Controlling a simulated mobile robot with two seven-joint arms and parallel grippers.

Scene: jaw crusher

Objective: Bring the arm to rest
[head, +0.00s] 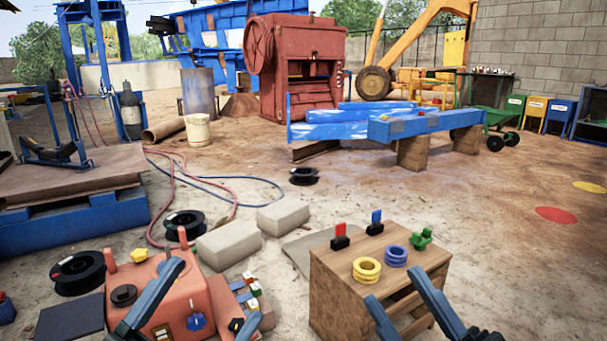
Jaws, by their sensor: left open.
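My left gripper (213,291) is at the bottom left, over the orange-red control box (182,297). Its two blue-grey fingers are spread apart, with nothing seen between them. My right gripper (394,274) is at the bottom right, at the right side of the wooden crate table (340,285). Its fingers are also apart and no held object shows. The picture does not tell whether either gripper touches what lies behind it. Most of both arms is outside the picture.
The crate table carries a yellow ring stack (367,270), a blue ring stack (396,256), red and blue switches, and a green piece (421,239). Concrete blocks (229,244), black spools (78,273) and hoses lie on the ground. Open dirt lies at the right.

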